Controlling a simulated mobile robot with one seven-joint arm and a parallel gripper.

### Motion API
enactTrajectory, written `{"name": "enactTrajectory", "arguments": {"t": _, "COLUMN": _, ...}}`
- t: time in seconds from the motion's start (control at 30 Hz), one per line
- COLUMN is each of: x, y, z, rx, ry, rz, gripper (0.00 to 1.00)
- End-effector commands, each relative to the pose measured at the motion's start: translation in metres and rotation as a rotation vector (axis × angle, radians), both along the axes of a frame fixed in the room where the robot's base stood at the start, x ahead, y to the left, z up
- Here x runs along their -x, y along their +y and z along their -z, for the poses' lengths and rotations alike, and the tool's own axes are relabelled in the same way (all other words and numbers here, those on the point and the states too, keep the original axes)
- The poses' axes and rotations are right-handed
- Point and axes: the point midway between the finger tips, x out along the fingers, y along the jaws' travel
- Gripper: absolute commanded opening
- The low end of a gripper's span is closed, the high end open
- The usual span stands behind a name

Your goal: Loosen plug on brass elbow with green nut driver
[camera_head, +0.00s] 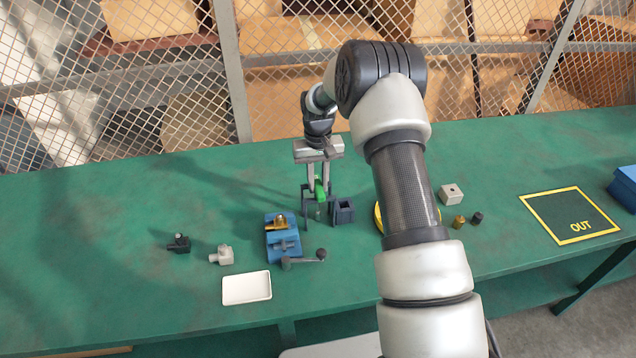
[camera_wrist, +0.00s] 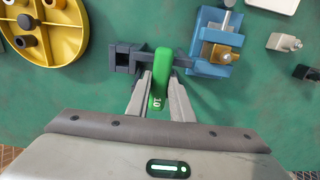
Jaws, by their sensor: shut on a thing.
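My gripper (camera_head: 318,186) is shut on the handle of the green nut driver (camera_head: 320,194), at the dark tool holder (camera_head: 343,210). In the wrist view my gripper's fingers (camera_wrist: 161,90) lie on both sides of the green handle (camera_wrist: 162,70), marked "10". The driver's lower end is hidden there, and I cannot tell whether it is still inside the holder (camera_wrist: 124,60). The brass elbow (camera_head: 278,223) sits in a blue vise (camera_head: 283,246), left of the driver. In the wrist view the elbow (camera_wrist: 216,53) is to the right. Its plug is too small to make out clearly.
A white tray (camera_head: 246,288), a grey fitting (camera_head: 222,255) and a black fitting (camera_head: 179,243) lie left of the vise. A yellow round holder (camera_wrist: 70,45) is partly behind my arm. A grey block (camera_head: 451,194) and the OUT square (camera_head: 569,215) are right. Mesh stands behind.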

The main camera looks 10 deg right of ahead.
Motion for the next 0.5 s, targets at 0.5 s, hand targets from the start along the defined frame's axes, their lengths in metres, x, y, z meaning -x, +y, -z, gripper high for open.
{"name": "enactTrajectory", "arguments": {"t": 0.5, "x": -0.001, "y": 0.000, "z": -0.024, "rx": 0.000, "ry": -0.003, "rz": 0.000, "gripper": 0.00}}
